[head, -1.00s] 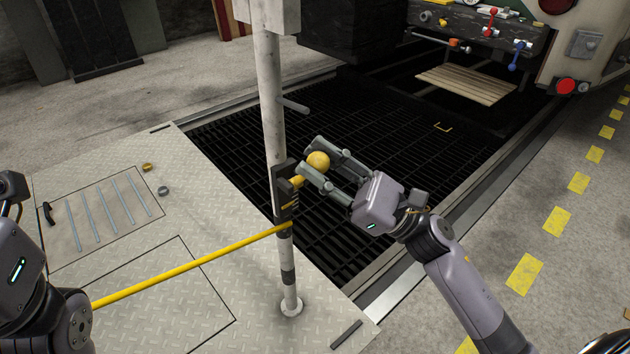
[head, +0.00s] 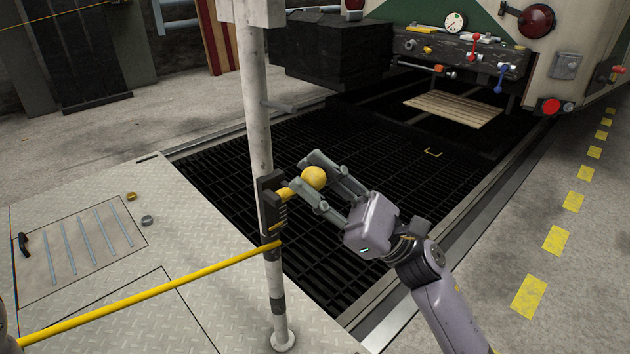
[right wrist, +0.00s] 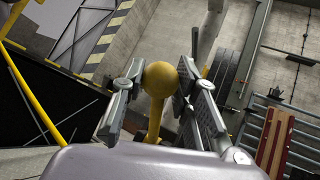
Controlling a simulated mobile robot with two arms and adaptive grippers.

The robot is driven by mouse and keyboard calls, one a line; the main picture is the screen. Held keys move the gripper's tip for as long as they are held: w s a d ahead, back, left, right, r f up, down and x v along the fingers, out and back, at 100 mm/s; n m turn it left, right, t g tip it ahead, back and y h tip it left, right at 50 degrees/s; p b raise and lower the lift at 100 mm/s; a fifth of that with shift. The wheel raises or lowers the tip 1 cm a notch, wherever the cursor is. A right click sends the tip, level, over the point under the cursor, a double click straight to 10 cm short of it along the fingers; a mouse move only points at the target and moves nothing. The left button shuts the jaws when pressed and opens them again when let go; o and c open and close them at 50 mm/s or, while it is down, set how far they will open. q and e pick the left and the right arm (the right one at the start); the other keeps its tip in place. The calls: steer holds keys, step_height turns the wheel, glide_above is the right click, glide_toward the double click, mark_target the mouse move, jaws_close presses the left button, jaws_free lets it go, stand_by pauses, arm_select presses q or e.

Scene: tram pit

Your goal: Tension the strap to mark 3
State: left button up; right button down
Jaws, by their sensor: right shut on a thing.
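A white post (head: 255,120) stands on the steel plate floor, with a black ratchet housing (head: 268,208) fixed to it. Several notches show on the housing's right side; no mark numbers are legible. A short yellow lever with a round yellow knob (head: 313,178) slants up and right from the housing. My right gripper (head: 316,181) is shut on the knob, a finger on either side; the knob also shows between the fingers in the right wrist view (right wrist: 159,79). The yellow strap (head: 150,293) runs straight from the post, below the housing, to the lower left. My left gripper is out of view.
A dark pit grating (head: 350,150) lies behind the post. A floor hatch (head: 85,245) with a black handle is at the left. A tram end with a gauge (head: 455,22) and coloured valves stands at the back right. Yellow dashes (head: 555,240) mark the right floor.

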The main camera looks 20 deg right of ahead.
steer(key=c, duration=1.2)
jaws_free()
steer(key=shift+r, duration=0.1)
steer(key=v, duration=1.2)
steer(key=shift+c, duration=0.6)
